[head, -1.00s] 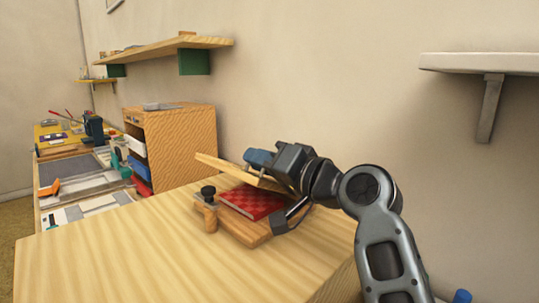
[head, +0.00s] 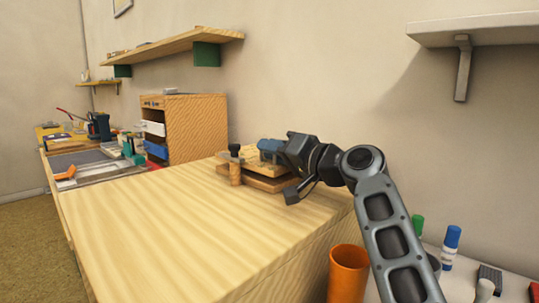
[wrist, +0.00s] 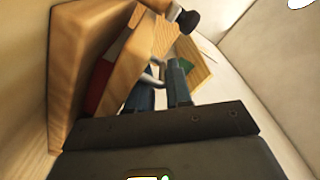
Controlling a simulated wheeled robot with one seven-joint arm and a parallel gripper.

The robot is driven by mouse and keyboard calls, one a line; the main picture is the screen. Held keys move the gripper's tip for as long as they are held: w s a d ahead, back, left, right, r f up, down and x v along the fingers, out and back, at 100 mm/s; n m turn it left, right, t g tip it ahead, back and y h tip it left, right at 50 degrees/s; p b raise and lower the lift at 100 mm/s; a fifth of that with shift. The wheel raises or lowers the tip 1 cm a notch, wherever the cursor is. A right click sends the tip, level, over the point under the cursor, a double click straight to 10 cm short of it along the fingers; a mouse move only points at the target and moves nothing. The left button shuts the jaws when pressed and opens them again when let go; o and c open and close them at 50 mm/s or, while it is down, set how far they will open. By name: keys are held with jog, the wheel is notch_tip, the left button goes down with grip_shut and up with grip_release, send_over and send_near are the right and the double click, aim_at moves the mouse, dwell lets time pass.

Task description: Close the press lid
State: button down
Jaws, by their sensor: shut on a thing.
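The press stands on the wooden worktop in the head view, near its back edge. Its lid (head: 252,164) is low over its base (head: 270,184), with a narrow dark gap between them. In the wrist view the lid (wrist: 146,52) is still apart from the base (wrist: 75,60), and a strip of the red pad (wrist: 101,86) shows between. My gripper (head: 269,149), with blue fingers, is shut on the lid's metal handle (wrist: 155,71).
A wooden cabinet (head: 197,127) stands behind to the left. An orange cup (head: 347,272) and markers, one blue (head: 451,238), stand lower at the right. A wall shelf (head: 478,30) hangs upper right. The worktop (head: 190,220) left of the press is clear.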

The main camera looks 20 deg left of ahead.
jog(key=shift+s+a+f+g, duration=0.3)
jog(key=shift+s+a+f, duration=0.2)
jog(key=shift+s+a, duration=0.1)
jog(key=c, duration=1.2)
grip_release()
jog(key=shift+c, duration=0.2)
jog(key=r+p, duration=0.1)
jog(key=r, duration=0.1)
jog(key=r+p, duration=0.1)
jog(key=r, duration=0.1)
jog(key=r+p, duration=0.1)
jog(key=r, duration=0.1)
jog(key=shift+w+d+r, duration=0.1)
jog(key=shift+d+r, duration=0.05)
jog(key=shift+d, duration=0.1)
jog(key=d+r+p, duration=0.5)
jog(key=d+r, duration=0.1)
jog(key=d, duration=0.6)
jog(key=shift+s+r+p, duration=0.15)
jog(key=shift+s+p, duration=0.2)
jog(key=shift+s, duration=0.05)
